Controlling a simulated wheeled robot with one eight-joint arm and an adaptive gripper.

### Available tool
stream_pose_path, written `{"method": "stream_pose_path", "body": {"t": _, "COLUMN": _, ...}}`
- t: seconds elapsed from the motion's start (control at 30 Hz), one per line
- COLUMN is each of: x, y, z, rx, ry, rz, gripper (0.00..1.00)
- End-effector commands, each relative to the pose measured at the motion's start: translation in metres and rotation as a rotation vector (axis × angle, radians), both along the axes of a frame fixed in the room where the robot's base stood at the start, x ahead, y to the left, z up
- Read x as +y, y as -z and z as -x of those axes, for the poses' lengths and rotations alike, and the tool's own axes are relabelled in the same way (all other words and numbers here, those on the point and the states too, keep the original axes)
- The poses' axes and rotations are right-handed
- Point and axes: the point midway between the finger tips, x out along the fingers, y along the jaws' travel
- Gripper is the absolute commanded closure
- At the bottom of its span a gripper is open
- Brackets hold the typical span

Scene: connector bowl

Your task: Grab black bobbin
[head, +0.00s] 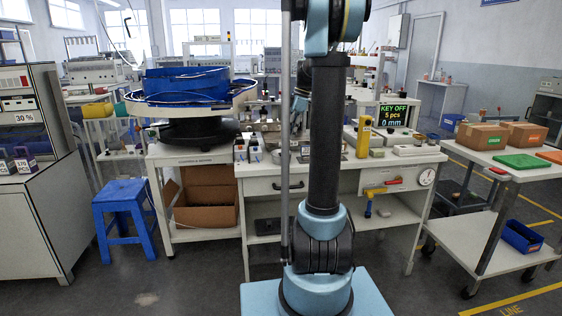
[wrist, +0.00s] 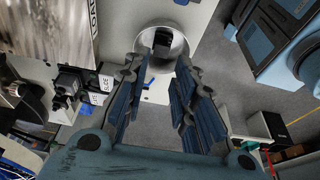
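My gripper (wrist: 158,70) shows in the wrist view with its two ridged, blue-padded fingers spread apart. It is open, and nothing is held between the fingers. Beyond the fingertips is a round, shiny grey metal part (wrist: 177,47) with a dark piece (wrist: 161,40) in its middle; I cannot tell whether that piece is the black bobbin. Small black blocks with white labels (wrist: 68,84) stand left of the fingers.
A white workbench (head: 285,187) stands ahead, with a blue bowl feeder (head: 187,97) at its left. A blue stool (head: 125,220) and an open cardboard box (head: 205,210) are at lower left. A cart (head: 484,168) with boxes stands right. Some floor is clear.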

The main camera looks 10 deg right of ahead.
Motion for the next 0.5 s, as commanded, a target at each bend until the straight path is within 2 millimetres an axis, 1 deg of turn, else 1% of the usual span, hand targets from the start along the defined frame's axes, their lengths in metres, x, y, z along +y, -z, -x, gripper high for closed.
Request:
{"method": "stream_pose_path", "body": {"t": 0.03, "x": 0.003, "y": 0.009, "z": 0.000, "rx": 0.000, "ry": 0.000, "rz": 0.000, "gripper": 0.75}}
{"method": "stream_pose_path", "body": {"t": 0.13, "x": 0.007, "y": 0.022, "z": 0.000, "rx": 0.000, "ry": 0.000, "rz": 0.000, "gripper": 0.75}}
{"method": "stream_pose_path", "body": {"t": 0.23, "x": 0.010, "y": 0.031, "z": 0.000, "rx": 0.000, "ry": 0.000, "rz": 0.000, "gripper": 0.75}}
{"method": "stream_pose_path", "body": {"t": 0.43, "x": 0.013, "y": 0.041, "z": 0.000, "rx": 0.000, "ry": -0.001, "rz": 0.000, "gripper": 0.75}}
{"method": "stream_pose_path", "body": {"t": 0.5, "x": 0.016, "y": 0.049, "z": 0.001, "rx": 0.000, "ry": -0.001, "rz": 0.000, "gripper": 0.75}}
